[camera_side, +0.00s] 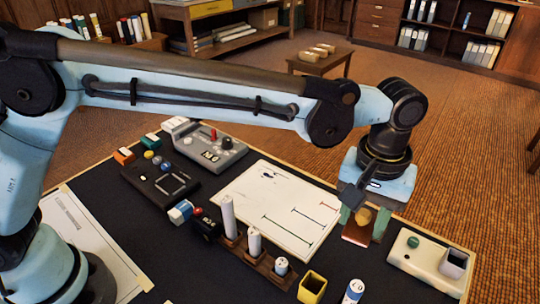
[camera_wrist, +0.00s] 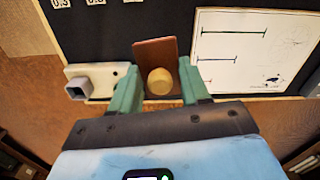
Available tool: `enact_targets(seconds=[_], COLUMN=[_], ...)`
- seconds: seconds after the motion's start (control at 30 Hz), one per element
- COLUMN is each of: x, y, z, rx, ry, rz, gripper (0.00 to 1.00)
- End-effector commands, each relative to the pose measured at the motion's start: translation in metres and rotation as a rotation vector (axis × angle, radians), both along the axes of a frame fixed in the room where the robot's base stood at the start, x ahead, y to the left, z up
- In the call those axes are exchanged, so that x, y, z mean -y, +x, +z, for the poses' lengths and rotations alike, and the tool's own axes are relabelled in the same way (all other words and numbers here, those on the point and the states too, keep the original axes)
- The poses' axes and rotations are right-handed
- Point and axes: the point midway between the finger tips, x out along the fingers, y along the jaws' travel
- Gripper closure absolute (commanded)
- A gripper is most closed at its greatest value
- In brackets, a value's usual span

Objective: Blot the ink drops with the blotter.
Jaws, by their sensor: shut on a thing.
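My gripper (camera_side: 362,222) has green fingers shut on the round tan knob of the blotter (camera_side: 357,236), which has a flat red-brown base. In the wrist view the blotter (camera_wrist: 155,52) sits between the fingertips (camera_wrist: 160,85). It is near the right edge of the dark mat, beside the white sheet (camera_side: 245,205); I cannot tell whether it touches the mat. The sheet bears dark ink drops (camera_side: 268,175) near its far end, away from the blotter, and several ruled lines. The ink drops (camera_wrist: 273,79) also show at the right in the wrist view.
A pale tray (camera_side: 410,255) with a grey square cup (camera_side: 454,263) stands right of the blotter. A wooden stepped rack (camera_side: 258,262) with white cylinders and a yellow cup (camera_side: 312,287) stand in front of the sheet. A grey device (camera_side: 208,146) and a black tray (camera_side: 150,185) lie left.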

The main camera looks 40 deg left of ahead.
Motion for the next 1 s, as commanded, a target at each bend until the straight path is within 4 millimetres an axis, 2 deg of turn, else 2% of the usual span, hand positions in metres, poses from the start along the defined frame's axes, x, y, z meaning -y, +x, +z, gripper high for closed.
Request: enact_targets(seconds=[0.03, 0.1, 0.13, 0.27, 0.37, 0.47, 0.7, 0.9, 1.0], x=[0.0, 0.0, 0.0, -0.006, -0.023, -0.052, -0.149, -0.222, -0.247], y=[0.0, 0.0, 0.0, 0.005, 0.017, 0.036, 0.079, 0.096, 0.098], z=[0.0, 0.0, 0.0, -0.001, -0.004, -0.008, -0.021, -0.03, -0.033], rx=[0.0, 0.0, 0.0, 0.0, 0.0, 0.0, 0.0, 0.0, 0.0], ry=[0.0, 0.0, 0.0, 0.0, 0.0, 0.0, 0.0, 0.001, 0.001], rz=[0.0, 0.0, 0.0, 0.019, 0.071, 0.163, 0.448, 0.651, 0.72], gripper=[0.66, 0.77, 0.78, 0.78, 0.78, 0.78, 0.78, 0.78, 0.78])
